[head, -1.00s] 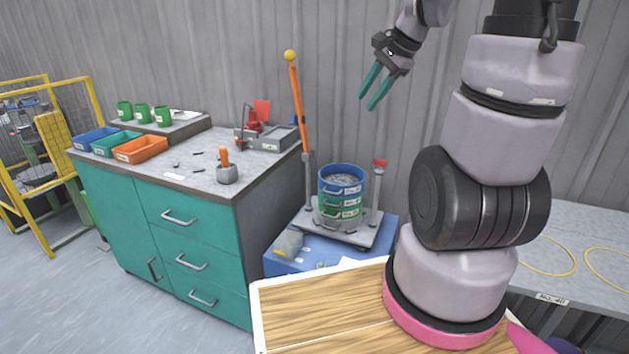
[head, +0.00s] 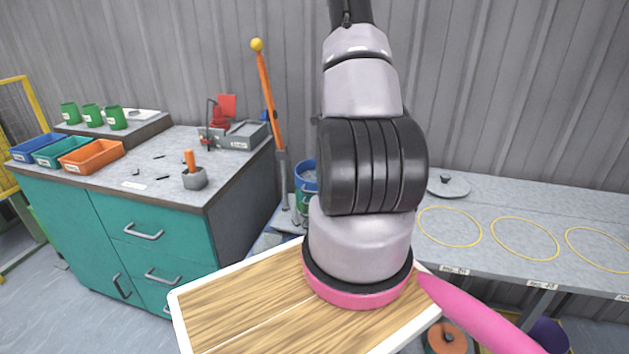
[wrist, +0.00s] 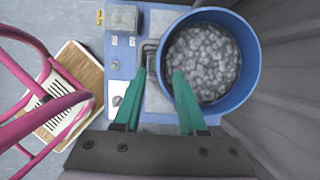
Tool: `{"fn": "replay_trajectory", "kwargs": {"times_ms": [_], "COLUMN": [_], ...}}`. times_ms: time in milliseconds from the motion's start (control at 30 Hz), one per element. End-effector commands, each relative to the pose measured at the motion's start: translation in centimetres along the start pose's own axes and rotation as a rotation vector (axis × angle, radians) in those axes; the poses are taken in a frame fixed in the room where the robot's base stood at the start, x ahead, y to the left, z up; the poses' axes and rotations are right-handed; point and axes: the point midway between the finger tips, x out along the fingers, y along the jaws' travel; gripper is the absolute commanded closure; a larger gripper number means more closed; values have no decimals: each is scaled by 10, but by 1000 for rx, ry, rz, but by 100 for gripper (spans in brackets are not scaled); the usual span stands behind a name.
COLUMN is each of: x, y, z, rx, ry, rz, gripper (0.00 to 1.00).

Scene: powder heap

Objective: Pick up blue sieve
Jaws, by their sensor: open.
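The blue sieve (wrist: 249,58) fills the upper right of the wrist view, seen from above and holding grey lumps. A dark handle (wrist: 149,55) sticks out on its left side. My gripper (wrist: 160,74) is open and empty. In the wrist view its left finger lies outside the sieve and its right finger overlaps the sieve's left rim, with the handle between them. I cannot tell the height gap. In the head view the sieve (head: 304,176) is mostly hidden behind my arm, on top of a green sieve (head: 303,200). My gripper is out of the head view.
An orange post with a yellow ball (head: 268,90) rises left of the sieve stack. A teal cabinet (head: 150,230) stands at left, with trays and green cups on it. A grey table (head: 480,190) with yellow rings is at right. A corrugated wall is behind.

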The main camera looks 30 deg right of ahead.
Motion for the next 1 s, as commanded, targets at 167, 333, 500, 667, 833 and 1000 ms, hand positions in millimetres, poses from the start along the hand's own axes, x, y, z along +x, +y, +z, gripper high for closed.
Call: {"fn": "replay_trajectory", "kwargs": {"times_ms": [167, 333, 500, 667, 833, 1000], "x": [23, 36, 63, 77, 79, 78], "y": [0, 0, -1, -2, -2, -2], "z": [0, 0, 1, 1, 2, 2], "rx": [-1, -2, -1, -2, -3, -3], "ry": [0, 0, 0, -1, -1, -1], "rz": [1, 2, 3, 1, -1, -1], "gripper": [59, 59, 59, 59, 59, 97]}}
